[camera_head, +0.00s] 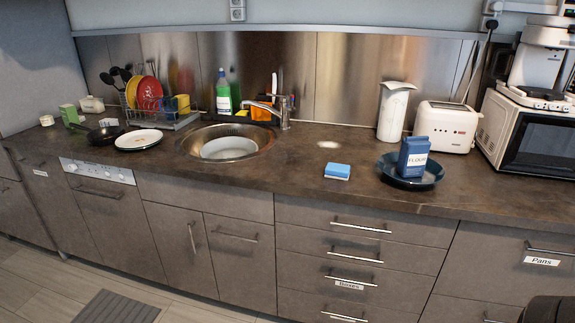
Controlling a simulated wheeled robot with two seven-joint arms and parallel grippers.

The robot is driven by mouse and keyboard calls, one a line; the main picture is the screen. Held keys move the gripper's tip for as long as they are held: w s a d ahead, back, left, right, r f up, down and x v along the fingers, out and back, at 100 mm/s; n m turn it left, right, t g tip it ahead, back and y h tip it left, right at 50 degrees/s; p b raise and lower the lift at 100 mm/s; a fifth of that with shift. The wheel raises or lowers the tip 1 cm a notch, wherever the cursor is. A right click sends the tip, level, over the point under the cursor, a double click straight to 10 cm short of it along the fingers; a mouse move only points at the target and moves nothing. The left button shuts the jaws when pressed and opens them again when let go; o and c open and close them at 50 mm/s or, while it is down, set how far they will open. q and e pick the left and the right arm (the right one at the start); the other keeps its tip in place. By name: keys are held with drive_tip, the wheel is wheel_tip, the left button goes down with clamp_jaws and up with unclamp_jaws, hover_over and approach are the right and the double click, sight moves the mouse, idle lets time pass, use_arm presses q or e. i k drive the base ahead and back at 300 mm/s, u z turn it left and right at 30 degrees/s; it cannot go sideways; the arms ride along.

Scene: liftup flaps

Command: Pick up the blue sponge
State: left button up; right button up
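The blue sponge (337,171) lies flat on the dark countertop (290,190), near its front edge and above the middle drawers. Its top is blue and its lower layer is white. Nothing touches it. Neither my left nor my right gripper shows in the head view.
A dark blue bowl (390,178) holding a blue flour package (413,155) stands right of the sponge. The sink (265,150) is to the left. A white jug (394,110), toaster (447,126) and microwave (497,140) stand behind and right. Counter around the sponge is clear.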

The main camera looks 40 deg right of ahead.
sight(340, 171)
drive_tip(key=z, duration=0.05)
drive_tip(key=i, duration=0.9)
drive_tip(key=z, duration=0.5)
